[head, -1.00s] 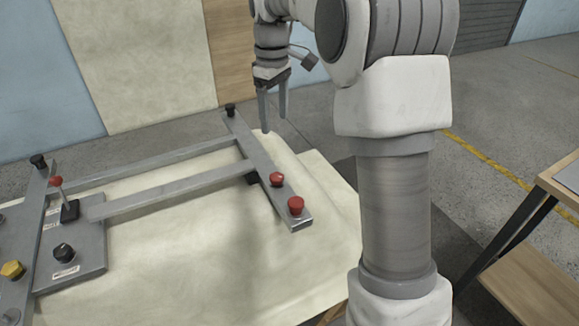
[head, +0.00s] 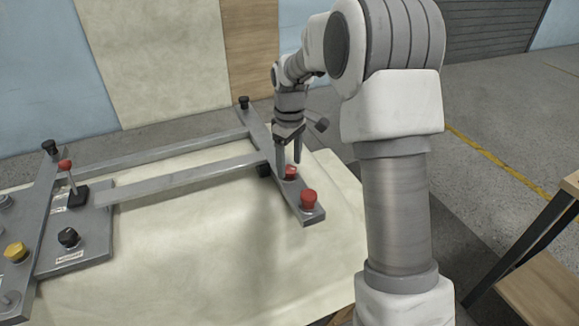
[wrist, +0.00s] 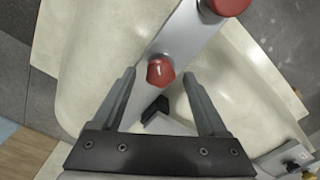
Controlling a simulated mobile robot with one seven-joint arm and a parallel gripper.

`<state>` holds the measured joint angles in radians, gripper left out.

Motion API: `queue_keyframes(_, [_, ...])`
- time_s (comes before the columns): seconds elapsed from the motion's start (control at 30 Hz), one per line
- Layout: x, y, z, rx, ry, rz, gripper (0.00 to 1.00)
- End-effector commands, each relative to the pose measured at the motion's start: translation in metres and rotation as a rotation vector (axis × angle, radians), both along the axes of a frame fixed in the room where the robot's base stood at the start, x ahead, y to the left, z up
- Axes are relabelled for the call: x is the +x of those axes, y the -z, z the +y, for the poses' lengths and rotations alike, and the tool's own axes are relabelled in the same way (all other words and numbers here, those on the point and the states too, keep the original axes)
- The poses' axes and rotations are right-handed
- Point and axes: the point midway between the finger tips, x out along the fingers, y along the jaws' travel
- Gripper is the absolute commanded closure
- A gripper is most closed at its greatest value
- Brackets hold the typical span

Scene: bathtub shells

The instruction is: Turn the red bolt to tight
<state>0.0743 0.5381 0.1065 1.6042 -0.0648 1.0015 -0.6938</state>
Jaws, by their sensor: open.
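The red bolt (head: 290,173) sits on the grey metal cross bar at the right end of the frame. In the wrist view the red bolt (wrist: 160,73) has a faceted head with a small white mark. My gripper (head: 289,165) is at the bolt, pointing down and partly covering it in the head view. In the wrist view the open fingers of my gripper (wrist: 159,76) show on either side of the bolt head, with gaps between. I cannot tell the remaining height.
A larger red knob (head: 309,199) stands on the same bar (head: 262,133), close to the bolt. A black knob (head: 244,102) is at the bar's far end. A red-tipped lever (head: 66,170), yellow knob (head: 15,251) and black knobs are at left. The pale table top (head: 230,260) in front is clear.

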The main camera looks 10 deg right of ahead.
Motion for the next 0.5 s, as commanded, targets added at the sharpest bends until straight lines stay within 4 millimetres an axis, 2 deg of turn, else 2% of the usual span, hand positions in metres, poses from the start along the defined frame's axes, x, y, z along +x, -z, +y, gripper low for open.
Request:
queue_keyframes(0.1, [-0.0001, 0.0063, 0.0, 0.0, 0.0, 0.0, 0.24])
queue_keyframes(0.37, [-0.0001, 0.0071, 0.0001, 0.0, 0.0, 0.0, 0.24])
queue_keyframes(0.5, [-0.0001, 0.007, 0.0001, 0.0, 0.0, 0.0, 0.46])
